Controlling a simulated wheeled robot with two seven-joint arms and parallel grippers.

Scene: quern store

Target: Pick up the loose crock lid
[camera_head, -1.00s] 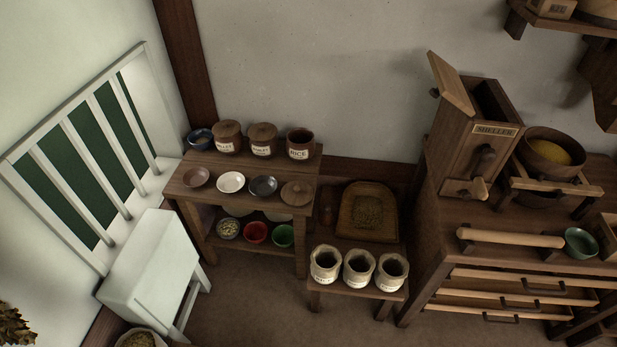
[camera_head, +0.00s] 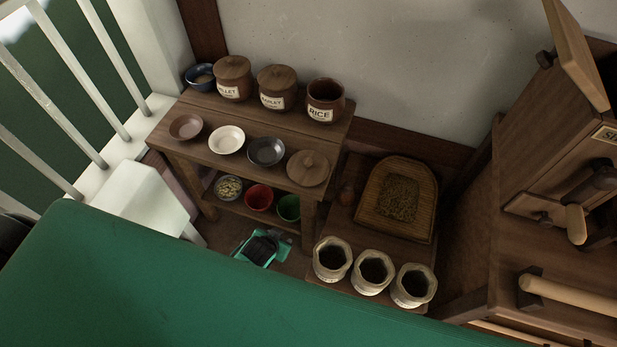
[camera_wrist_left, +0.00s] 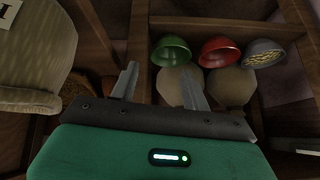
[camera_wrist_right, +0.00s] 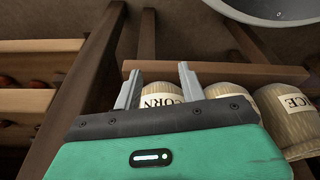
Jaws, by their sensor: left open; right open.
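The loose crock lid (camera_head: 308,168), a round brown wooden disc with a knob, lies flat at the front right corner of the small bench top (camera_head: 222,172). Behind it stands the open brown crock labelled RICE (camera_head: 325,101), without a lid. My left gripper (camera_head: 262,248) is low in front of the bench, below and apart from the lid. In the left wrist view its fingers (camera_wrist_left: 158,82) are spread and empty, facing the lower-shelf bowls. My right gripper's fingers (camera_wrist_right: 158,80) are open and empty near the sacks; in the head view it is hidden.
Two lidded crocks (camera_head: 256,86) and several small dishes (camera_head: 227,139) share the bench top. A red bowl (camera_head: 259,197) is among those below. Right of the bench, a low stand holds several sacks (camera_head: 372,271) and a wooden tray (camera_head: 430,222). A cabinet (camera_head: 510,250) stands farther right.

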